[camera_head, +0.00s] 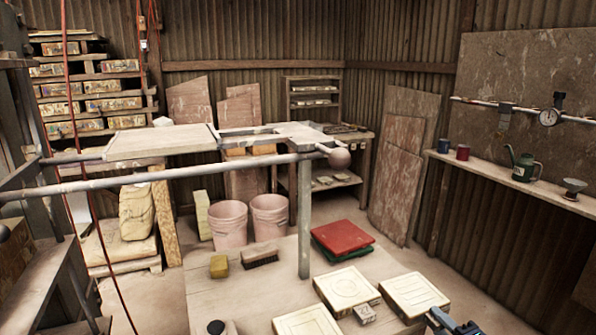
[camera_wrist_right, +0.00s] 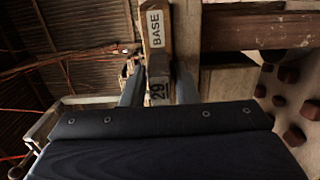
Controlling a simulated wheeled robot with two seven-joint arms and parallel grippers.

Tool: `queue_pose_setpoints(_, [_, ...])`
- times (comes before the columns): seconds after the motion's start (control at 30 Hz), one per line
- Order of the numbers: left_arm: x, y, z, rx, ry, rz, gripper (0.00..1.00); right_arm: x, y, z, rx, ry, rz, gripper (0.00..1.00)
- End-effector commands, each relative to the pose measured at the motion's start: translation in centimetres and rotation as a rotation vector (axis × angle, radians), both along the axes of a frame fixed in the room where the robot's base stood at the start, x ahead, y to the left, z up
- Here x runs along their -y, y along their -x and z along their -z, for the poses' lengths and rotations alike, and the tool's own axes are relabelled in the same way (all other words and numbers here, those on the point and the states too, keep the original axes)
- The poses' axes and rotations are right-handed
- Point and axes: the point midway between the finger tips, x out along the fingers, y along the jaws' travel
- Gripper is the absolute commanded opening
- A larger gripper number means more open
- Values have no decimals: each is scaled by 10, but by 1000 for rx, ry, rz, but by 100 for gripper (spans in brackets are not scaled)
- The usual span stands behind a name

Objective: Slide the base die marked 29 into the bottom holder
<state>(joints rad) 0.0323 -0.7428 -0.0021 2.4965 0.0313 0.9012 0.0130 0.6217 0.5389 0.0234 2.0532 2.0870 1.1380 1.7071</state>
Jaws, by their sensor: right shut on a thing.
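The base die (camera_wrist_right: 154,30) shows in the right wrist view as a narrow wooden piece with white labels reading "BASE" and "29". My right gripper (camera_wrist_right: 159,78) is shut on it, with one finger on each side. In the head view my right gripper (camera_head: 452,321) shows only as a dark shape at the bottom right edge, beside the pale tiles; the die cannot be made out there. I cannot clearly pick out the bottom holder in either view. My left gripper is not in view.
Pale patterned square blocks (camera_head: 415,294) and a small marked block (camera_head: 365,314) lie on the table (camera_head: 255,298). Red and green slabs (camera_head: 341,237), a brush (camera_head: 260,257) and a yellow block (camera_head: 219,266) lie behind. A long bar (camera_head: 190,172) ending in a ball (camera_head: 339,157) crosses above.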

Motion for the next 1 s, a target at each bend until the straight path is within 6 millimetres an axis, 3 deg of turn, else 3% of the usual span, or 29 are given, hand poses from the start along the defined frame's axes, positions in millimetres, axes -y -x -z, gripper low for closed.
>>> queue_pose_setpoints(1.0, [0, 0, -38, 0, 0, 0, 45, 0, 0, -41, 6, -1, 0, 0])
